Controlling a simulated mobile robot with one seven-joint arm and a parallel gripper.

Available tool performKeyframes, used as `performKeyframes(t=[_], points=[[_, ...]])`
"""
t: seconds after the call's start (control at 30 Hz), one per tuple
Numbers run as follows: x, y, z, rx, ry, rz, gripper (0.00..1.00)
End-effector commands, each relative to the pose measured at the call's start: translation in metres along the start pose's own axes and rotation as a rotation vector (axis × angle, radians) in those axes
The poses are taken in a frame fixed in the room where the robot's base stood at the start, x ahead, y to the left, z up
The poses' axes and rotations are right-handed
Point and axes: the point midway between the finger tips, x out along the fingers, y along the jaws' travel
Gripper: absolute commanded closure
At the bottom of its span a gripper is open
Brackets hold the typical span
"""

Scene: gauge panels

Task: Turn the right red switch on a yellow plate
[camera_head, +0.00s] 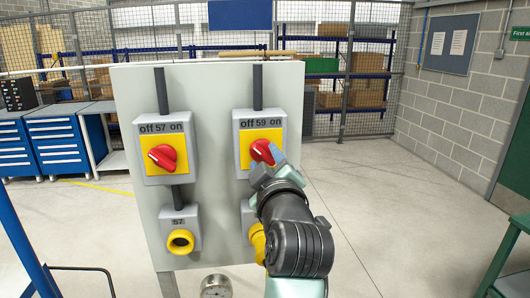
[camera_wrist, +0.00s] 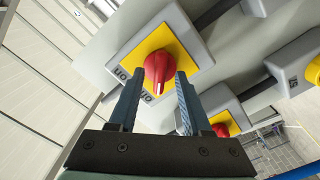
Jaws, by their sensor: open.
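The right red switch (camera_head: 262,151) sits on a yellow plate (camera_head: 246,157) in the grey box marked "off 59 on". In the wrist view the red knob (camera_wrist: 160,68) shows whole, its white mark pointing down the picture. My gripper (camera_head: 267,162) is at this switch and hides part of it in the head view. In the wrist view my gripper (camera_wrist: 161,80) is open, one finger on each side of the knob. I cannot tell whether a finger touches it. The left red switch (camera_head: 163,157) is on the box marked 57, with its mark toward the left.
The switches stand on a grey panel (camera_head: 213,130). A round gauge (camera_head: 216,287) is at the bottom. Blue cabinets (camera_head: 60,140) stand behind left.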

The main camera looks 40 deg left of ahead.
Motion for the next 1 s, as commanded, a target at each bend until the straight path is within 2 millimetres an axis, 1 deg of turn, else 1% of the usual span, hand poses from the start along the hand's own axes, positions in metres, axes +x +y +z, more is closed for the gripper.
performKeyframes(t=[0.13, 0.4, 0.67, 0.7, 1.0], points=[[0.0068, -0.0004, -0.0002, 0.001, 0.0, -0.001, 0.51], [0.0074, -0.0004, 0.0001, 0.0, 0.0, 0.0, 0.51], [0.0071, -0.0003, 0.0001, 0.0, 0.0, 0.0, 0.98], [0.0071, -0.0003, 0.0001, 0.0, 0.0, 0.0, 1.0], [0.0071, -0.0004, 0.0001, 0.004, 0.0, 0.0, 1.0]])
